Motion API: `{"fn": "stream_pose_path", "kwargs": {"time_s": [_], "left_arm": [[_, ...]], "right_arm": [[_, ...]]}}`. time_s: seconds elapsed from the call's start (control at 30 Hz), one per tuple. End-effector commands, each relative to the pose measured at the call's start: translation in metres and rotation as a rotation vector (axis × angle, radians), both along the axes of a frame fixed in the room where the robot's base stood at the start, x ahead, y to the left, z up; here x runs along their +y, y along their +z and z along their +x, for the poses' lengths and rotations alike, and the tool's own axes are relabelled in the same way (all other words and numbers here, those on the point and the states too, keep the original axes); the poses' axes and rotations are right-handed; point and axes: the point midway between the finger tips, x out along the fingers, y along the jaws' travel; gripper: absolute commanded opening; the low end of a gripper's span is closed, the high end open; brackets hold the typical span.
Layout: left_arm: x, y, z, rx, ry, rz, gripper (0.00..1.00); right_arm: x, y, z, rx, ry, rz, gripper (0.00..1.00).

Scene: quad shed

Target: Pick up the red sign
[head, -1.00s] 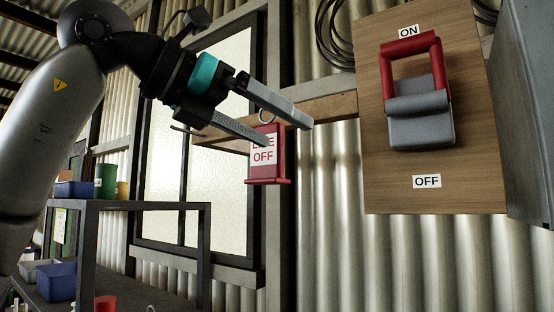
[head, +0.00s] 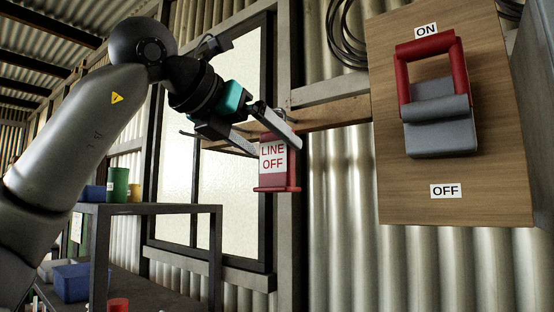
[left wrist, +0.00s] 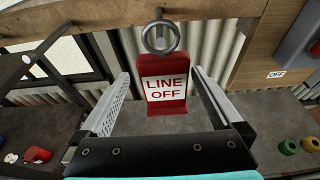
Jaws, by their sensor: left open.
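The red sign (head: 273,160) reads LINE OFF on a white label and hangs at the wooden rail, left of the switch board. In the left wrist view the sign (left wrist: 165,85) is upright, with a metal ring (left wrist: 161,37) at its top. My left gripper (head: 277,146) is open, its two fingers pointing at the sign. In the left wrist view the fingers of the left gripper (left wrist: 162,98) lie to either side of the sign, with gaps between; I cannot tell how deep the sign sits between them. My right gripper is not in view.
A wooden board (head: 400,195) with a red-handled switch (head: 433,95) labelled ON and OFF is on the right. A wooden rail (head: 340,113) runs behind the sign. A shelf (head: 160,209) with a blue bin (head: 75,281) stands at lower left.

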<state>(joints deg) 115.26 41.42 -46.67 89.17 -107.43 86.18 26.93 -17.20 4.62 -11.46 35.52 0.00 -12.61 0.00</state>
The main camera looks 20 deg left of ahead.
Motion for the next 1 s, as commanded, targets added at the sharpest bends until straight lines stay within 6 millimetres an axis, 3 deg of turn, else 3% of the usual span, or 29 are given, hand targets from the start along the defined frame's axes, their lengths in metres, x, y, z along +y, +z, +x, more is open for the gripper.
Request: {"fn": "stream_pose_path", "kwargs": {"time_s": [0.27, 0.4, 0.7, 1.0], "left_arm": [[-0.017, 0.006, 0.030, 0.004, -0.002, 0.001, 1.00], [-0.022, -0.001, 0.045, 0.004, 0.000, 0.001, 1.00], [-0.023, -0.004, 0.049, 0.001, -0.001, 0.000, 1.00], [-0.023, -0.003, 0.049, 0.001, -0.001, 0.000, 0.66]], "right_arm": [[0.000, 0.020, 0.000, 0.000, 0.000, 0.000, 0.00], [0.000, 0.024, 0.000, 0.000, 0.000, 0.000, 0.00], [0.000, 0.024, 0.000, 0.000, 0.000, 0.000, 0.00], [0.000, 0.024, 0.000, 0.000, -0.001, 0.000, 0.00]]}}
